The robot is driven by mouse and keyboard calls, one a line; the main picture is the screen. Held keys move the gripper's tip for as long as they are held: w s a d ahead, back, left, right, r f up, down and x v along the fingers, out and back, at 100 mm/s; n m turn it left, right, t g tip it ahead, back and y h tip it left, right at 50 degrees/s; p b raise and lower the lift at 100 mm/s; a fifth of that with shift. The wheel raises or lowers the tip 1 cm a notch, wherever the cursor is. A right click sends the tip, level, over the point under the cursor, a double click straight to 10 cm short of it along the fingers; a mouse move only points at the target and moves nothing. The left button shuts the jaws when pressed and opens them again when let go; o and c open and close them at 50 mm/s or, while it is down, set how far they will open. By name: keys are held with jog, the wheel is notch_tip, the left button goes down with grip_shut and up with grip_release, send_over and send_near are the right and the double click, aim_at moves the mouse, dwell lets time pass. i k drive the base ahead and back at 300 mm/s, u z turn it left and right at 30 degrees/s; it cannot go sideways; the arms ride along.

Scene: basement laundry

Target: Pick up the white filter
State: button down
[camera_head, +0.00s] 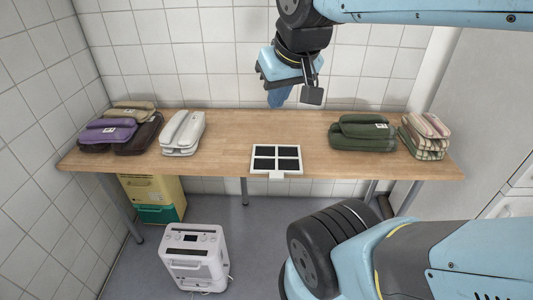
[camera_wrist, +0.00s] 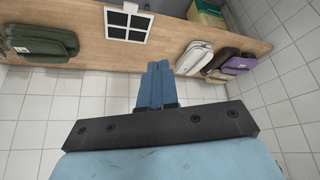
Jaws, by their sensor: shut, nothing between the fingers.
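The white filter (camera_head: 276,158) is a flat white frame with dark panes and a small tab at its front edge. It lies on the wooden table (camera_head: 225,150), near the middle of the front edge. In the wrist view the filter (camera_wrist: 128,27) shows at the upper left of the fingers. My gripper (camera_head: 279,100) is above the back part of the table, apart from the filter and farther back. Its blue fingers, also seen in the wrist view (camera_wrist: 158,68), are together and empty.
Folded bundles stand left on the table: purple and brown (camera_head: 109,133) and a pale one (camera_head: 183,133). A green bundle (camera_head: 364,134) and a striped one (camera_head: 424,136) stand right. A white appliance (camera_head: 194,258) and a yellow-green box (camera_head: 154,196) are on the floor. Tabletop around the filter is clear.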

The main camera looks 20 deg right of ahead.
aim_at(278, 161)
jog(key=z, duration=1.05)
jog(key=i, duration=0.1)
jog(key=u, duration=2.65)
jog(key=k, duration=1.7)
jog(key=z, duration=0.25)
jog(key=i, duration=1)
